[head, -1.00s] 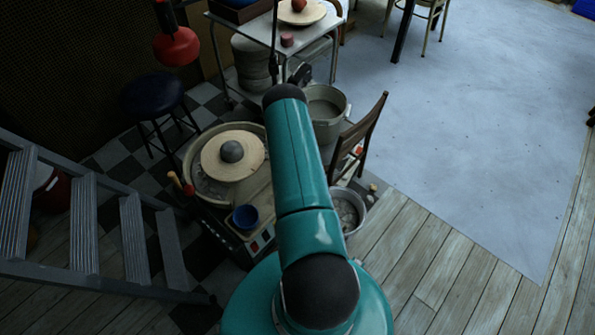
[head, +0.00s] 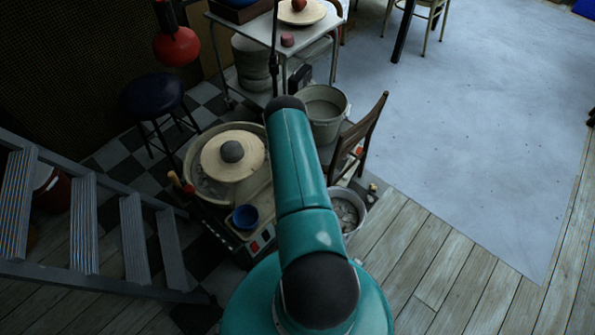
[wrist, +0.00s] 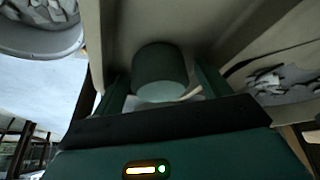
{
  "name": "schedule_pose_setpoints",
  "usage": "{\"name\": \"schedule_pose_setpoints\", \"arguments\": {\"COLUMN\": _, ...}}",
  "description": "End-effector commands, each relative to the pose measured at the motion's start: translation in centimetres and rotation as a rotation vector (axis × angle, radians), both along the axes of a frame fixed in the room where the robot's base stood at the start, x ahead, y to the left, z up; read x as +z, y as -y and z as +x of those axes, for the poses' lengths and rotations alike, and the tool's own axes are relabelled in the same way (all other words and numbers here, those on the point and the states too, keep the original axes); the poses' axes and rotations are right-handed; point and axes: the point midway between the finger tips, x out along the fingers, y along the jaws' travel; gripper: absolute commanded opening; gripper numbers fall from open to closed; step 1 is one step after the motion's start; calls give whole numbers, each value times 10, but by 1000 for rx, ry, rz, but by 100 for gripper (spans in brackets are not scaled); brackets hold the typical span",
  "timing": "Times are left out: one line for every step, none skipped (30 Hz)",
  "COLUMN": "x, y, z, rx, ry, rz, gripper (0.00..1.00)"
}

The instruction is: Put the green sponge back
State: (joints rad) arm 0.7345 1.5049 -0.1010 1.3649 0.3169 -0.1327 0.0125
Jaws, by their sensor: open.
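In the wrist view a dull grey-green, short cylinder (wrist: 160,72) with a paler near end lies between the two dark green fingers of my gripper (wrist: 165,88). It may be the green sponge; the dim light leaves this unsure. The fingers are apart, one on each side of it, and I cannot tell whether either touches it. A pale thin piece shows beside its near end. In the head view my own arm hides my gripper, and I can make out no green sponge there.
The potter's wheel (head: 214,186) holds a grey lump (head: 232,151). A blue bowl (head: 245,217) stands at its front. A wooden chair (head: 361,135), a large bucket (head: 324,128) and a scrap bucket (head: 361,211) are close by my arm. Metal stairs (head: 84,225) are left; open floor is right.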

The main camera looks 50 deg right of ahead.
Motion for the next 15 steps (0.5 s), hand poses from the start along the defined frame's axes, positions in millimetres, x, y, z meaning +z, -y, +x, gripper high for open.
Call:
{"name": "schedule_pose_setpoints", "arguments": {"x": 1, "y": 0, "z": 0, "rx": 0, "ry": 0, "rz": 0, "gripper": 76}}
{"name": "schedule_pose_setpoints", "arguments": {"x": 2, "y": 0, "z": 0, "rx": 0, "ry": 0, "rz": 0, "gripper": 76}}
{"name": "schedule_pose_setpoints", "arguments": {"x": 5, "y": 0, "z": 0, "rx": 0, "ry": 0, "rz": -1, "gripper": 76}}
{"name": "schedule_pose_setpoints", "arguments": {"x": 7, "y": -1, "z": 0, "rx": 0, "ry": 0, "rz": -1, "gripper": 76}}
{"name": "schedule_pose_setpoints", "arguments": {"x": 9, "y": -1, "z": 0, "rx": 0, "ry": 0, "rz": -1, "gripper": 76}}
{"name": "schedule_pose_setpoints", "arguments": {"x": 13, "y": -3, "z": -2, "rx": 0, "ry": 0, "rz": 0, "gripper": 76}}
{"name": "schedule_pose_setpoints", "arguments": {"x": 17, "y": -4, "z": -2, "rx": 0, "ry": 0, "rz": -1, "gripper": 76}}
{"name": "schedule_pose_setpoints", "arguments": {"x": 21, "y": -6, "z": -3, "rx": 0, "ry": 0, "rz": 0, "gripper": 76}}
{"name": "schedule_pose_setpoints", "arguments": {"x": 27, "y": -8, "z": -4, "rx": 0, "ry": 0, "rz": -1, "gripper": 76}}
{"name": "schedule_pose_setpoints", "arguments": {"x": 32, "y": -10, "z": -5, "rx": 0, "ry": 1, "rz": -2, "gripper": 76}}
{"name": "schedule_pose_setpoints", "arguments": {"x": 37, "y": -12, "z": -6, "rx": 0, "ry": 0, "rz": -1, "gripper": 76}}
{"name": "schedule_pose_setpoints", "arguments": {"x": 44, "y": -15, "z": -8, "rx": -1, "ry": 1, "rz": -1, "gripper": 76}}
{"name": "schedule_pose_setpoints", "arguments": {"x": 49, "y": -17, "z": -9, "rx": -1, "ry": 1, "rz": -1, "gripper": 76}}
{"name": "schedule_pose_setpoints", "arguments": {"x": 54, "y": -19, "z": -10, "rx": 0, "ry": 0, "rz": -1, "gripper": 76}}
{"name": "schedule_pose_setpoints", "arguments": {"x": 61, "y": -22, "z": -12, "rx": 0, "ry": 1, "rz": -2, "gripper": 76}}
